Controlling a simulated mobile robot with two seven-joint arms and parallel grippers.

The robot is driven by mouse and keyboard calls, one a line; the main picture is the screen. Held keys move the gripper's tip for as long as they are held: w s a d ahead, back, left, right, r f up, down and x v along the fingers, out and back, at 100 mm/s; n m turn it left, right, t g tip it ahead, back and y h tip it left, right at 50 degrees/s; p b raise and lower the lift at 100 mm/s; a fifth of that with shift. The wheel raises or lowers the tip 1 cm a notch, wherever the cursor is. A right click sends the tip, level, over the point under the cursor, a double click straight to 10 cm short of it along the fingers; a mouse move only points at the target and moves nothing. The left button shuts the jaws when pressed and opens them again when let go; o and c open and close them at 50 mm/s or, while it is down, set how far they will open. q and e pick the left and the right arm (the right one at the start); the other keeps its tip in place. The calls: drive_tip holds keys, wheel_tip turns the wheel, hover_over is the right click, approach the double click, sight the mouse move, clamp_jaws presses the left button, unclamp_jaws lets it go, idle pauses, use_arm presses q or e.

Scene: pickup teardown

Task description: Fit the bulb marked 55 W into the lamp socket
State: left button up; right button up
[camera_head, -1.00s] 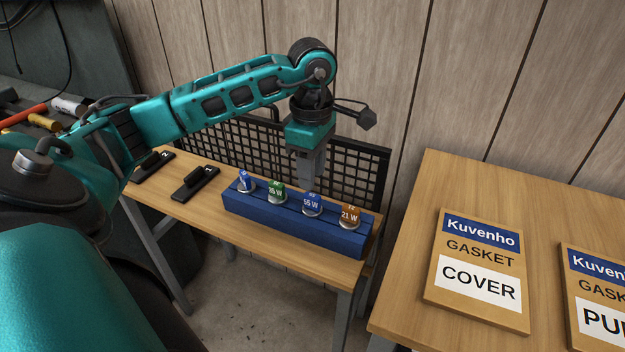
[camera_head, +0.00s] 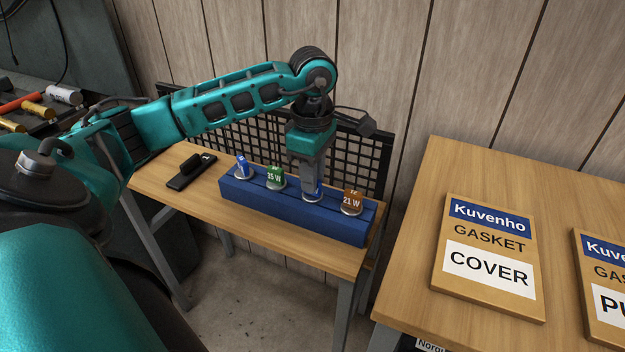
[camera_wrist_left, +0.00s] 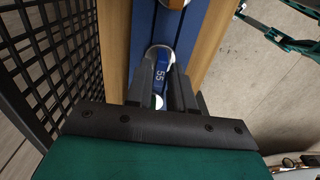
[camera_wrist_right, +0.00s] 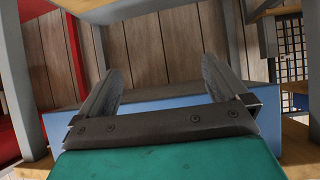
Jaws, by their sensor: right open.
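The 55 W bulb (camera_head: 319,191) has a blue label and stands in a long blue holder (camera_head: 290,216) on the narrow wooden bench. My left gripper (camera_head: 309,183) points down over this bulb and partly hides it. In the left wrist view, the bulb's label (camera_wrist_left: 159,72) shows between the fingers of my left gripper (camera_wrist_left: 165,80); whether they press on it I cannot tell. My right gripper (camera_wrist_right: 163,78) is open with nothing between its fingers. I see no lamp socket in any view.
A blue-labelled bulb (camera_head: 242,167) and a green 35 W bulb (camera_head: 275,178) stand left of it, an orange 21 W bulb (camera_head: 352,202) right. A black mesh panel (camera_head: 350,158) rises close behind. A black part (camera_head: 192,170) lies on the bench. A gasket cover box (camera_head: 490,257) lies on the right table.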

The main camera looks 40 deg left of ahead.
use_arm(q)
clamp_jaws()
drive_tip(key=shift+r, duration=0.15)
wheel_tip(320, 180, up, 7)
drive_tip(key=p, duration=0.5)
drive_tip(key=shift+s+f, duration=0.1)
drive_tip(key=shift+f, duration=0.1)
